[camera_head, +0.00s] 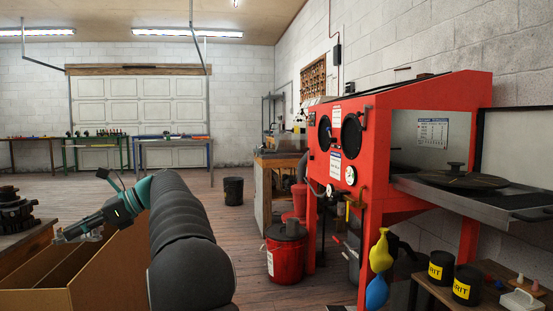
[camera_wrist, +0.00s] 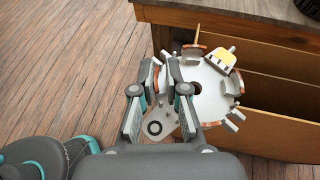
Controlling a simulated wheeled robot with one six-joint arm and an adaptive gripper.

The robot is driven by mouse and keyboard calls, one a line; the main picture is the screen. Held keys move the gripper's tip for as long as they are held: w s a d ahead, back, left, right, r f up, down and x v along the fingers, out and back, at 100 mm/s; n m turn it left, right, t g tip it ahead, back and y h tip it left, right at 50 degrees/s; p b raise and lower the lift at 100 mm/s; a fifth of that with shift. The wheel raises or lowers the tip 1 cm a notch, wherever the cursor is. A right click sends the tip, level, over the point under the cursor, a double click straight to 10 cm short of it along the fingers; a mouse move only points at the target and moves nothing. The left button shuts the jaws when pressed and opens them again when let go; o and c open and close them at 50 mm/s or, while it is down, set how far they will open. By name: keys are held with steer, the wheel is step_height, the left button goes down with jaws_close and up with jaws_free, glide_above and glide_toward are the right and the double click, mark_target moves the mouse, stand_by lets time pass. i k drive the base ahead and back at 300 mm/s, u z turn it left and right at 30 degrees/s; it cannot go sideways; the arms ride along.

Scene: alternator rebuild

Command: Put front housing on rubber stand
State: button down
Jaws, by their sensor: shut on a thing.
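The front housing (camera_wrist: 211,101) is a pale grey metal disc with a dark centre hole, copper-coloured edge parts and a yellowish patch. In the wrist view, my gripper (camera_wrist: 160,72) is shut on its left part, and the fingers hide some of it. The housing is held in the air beside a wooden bench. In the head view, my gripper (camera_head: 88,224) is at the left, over open brown drawers; the housing is hard to make out there. I cannot clearly identify the rubber stand; a dark stacked object (camera_head: 14,212) sits on the bench at far left.
The wooden bench top (camera_wrist: 225,12) and its open drawers (camera_head: 35,299) lie close to the housing. A red blasting cabinet (camera_head: 385,140), a red bucket (camera_head: 285,262) and a small table with black cans (camera_head: 440,277) stand at the right. The middle floor is mostly clear.

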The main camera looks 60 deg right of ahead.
mark_target(455, 164)
steer(key=z, duration=1.65)
